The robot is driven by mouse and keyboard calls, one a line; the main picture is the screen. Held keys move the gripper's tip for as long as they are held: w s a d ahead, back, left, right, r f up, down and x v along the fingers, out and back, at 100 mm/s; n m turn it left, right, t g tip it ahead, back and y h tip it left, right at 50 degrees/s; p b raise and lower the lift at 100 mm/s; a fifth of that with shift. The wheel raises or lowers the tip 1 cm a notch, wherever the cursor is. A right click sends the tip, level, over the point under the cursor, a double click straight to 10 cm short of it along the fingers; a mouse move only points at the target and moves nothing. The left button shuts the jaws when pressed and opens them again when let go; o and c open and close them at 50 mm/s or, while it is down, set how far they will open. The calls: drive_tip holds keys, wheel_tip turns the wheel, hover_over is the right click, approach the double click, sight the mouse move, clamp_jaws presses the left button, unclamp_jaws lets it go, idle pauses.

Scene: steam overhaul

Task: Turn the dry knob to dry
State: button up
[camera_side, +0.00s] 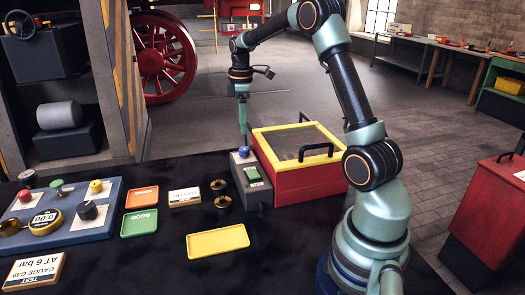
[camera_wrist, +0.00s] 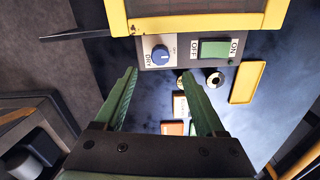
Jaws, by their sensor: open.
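The dry knob (camera_wrist: 160,55) is a round blue knob on the grey control panel (camera_wrist: 180,62), with the word DRY beside it in the wrist view. A pale mark shows on the knob, but it is too small to tell its setting. In the side view the knob (camera_side: 244,151) sits at the far end of the grey panel box (camera_side: 262,196). My gripper (camera_wrist: 159,73) is open and empty, with its green fingers spread to either side of the knob's line in the wrist view. In the side view my gripper (camera_side: 242,143) points down above the knob; contact cannot be told.
A green ON/OFF switch (camera_wrist: 214,48) sits beside the knob. A red box (camera_side: 310,178) with a yellow-framed lid and black handles stands against the panel.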

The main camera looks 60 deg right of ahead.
sight(244, 148)
wheel_tip(244, 148, down, 9)
drive_tip(key=shift+r, duration=0.2)
clamp_jaws()
